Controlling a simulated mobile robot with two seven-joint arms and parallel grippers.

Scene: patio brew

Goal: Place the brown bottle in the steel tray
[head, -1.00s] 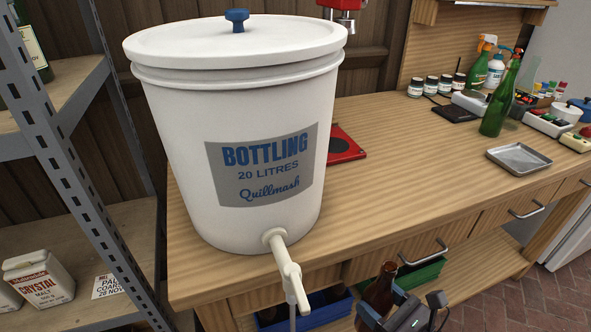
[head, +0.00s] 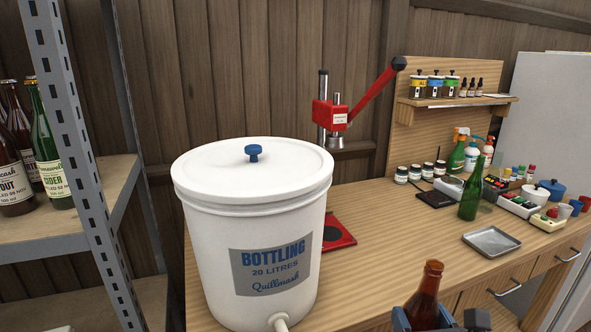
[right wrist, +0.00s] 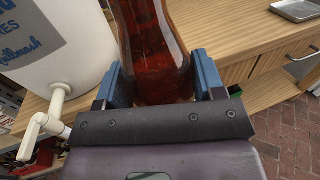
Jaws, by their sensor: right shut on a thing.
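The brown bottle (head: 424,297) is upright in my right gripper (head: 428,318), low in the head view, in front of the bench edge. In the right wrist view the bottle (right wrist: 155,50) stands between the two blue fingers of the gripper (right wrist: 160,85), which are shut on it. The steel tray (head: 491,241) lies flat and empty on the bench, to the right of and beyond the bottle. A corner of the tray (right wrist: 297,9) shows at top right in the wrist view. My left gripper is not in view.
A white bottling bucket (head: 255,230) with a tap (right wrist: 45,120) stands left of the bottle. A green bottle (head: 471,195) stands just behind the tray. A red capper (head: 335,113) is at the back. Bare wood (head: 400,235) lies between bucket and tray.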

